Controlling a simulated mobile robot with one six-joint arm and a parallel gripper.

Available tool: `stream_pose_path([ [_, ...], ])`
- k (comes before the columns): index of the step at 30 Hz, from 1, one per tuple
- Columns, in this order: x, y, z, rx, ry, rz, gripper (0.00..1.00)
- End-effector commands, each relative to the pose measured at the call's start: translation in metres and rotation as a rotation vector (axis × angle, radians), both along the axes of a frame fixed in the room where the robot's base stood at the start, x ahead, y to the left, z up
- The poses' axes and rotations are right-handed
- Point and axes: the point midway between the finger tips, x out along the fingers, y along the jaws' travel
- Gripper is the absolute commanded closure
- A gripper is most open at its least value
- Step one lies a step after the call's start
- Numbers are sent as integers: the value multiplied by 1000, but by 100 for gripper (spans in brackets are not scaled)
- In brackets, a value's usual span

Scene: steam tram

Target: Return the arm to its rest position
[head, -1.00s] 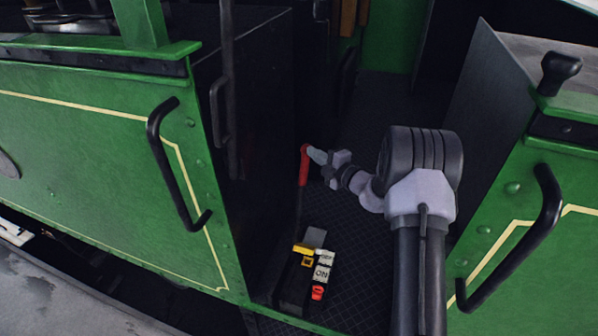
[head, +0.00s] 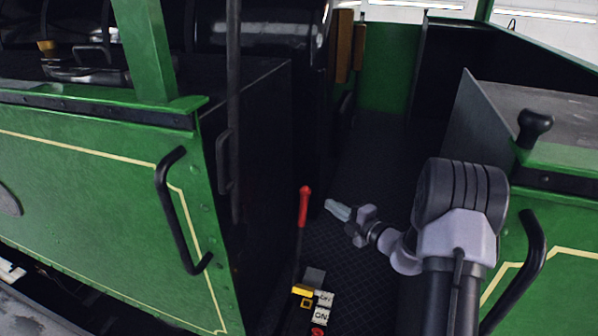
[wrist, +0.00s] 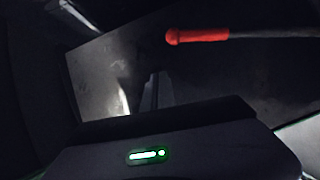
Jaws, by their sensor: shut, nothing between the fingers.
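My gripper (head: 338,210) is in the doorway of the green tram, above the dark patterned floor. Its fingers are together and point left, with nothing between them. A lever with a red handle (head: 305,205) stands just left of the fingertips, with a visible gap between them in the head view. In the wrist view the red handle (wrist: 200,37) lies across the upper right, apart from the gripper. The gripper's fingers are hard to make out in the dark wrist view.
A floor control with a yellow part (head: 303,290) and white ON labels (head: 322,315) is below the lever. Black grab handles (head: 172,215) (head: 522,270) flank the doorway on the green side panels. A dark cabinet (head: 262,150) stands left; the floor behind my gripper is clear.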

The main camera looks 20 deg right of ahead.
Motion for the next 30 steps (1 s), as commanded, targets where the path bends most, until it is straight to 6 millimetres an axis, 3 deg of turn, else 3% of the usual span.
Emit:
stream_pose_path([
  [2,-1,7,-1,-27,-8,21,100],
  [4,-5,34,-6,-133,-38,110,100],
  [5,-10,52,-9,-215,-64,174,100],
  [7,-36,112,-23,-489,-166,387,100],
  [9,-79,170,-44,-806,-315,628,100],
  [12,-152,226,-87,-1252,-581,955,100],
  [15,-226,250,-142,-1686,-904,1263,100],
  [19,-303,243,-219,-2199,-1371,1626,100],
  [20,-315,238,-234,2192,1405,-1621,100],
  [24,-349,213,-278,1754,1235,-1313,100],
  [27,-357,203,-286,1602,1165,-1217,100],
  [30,-359,199,-284,1560,1145,-1192,100],
])
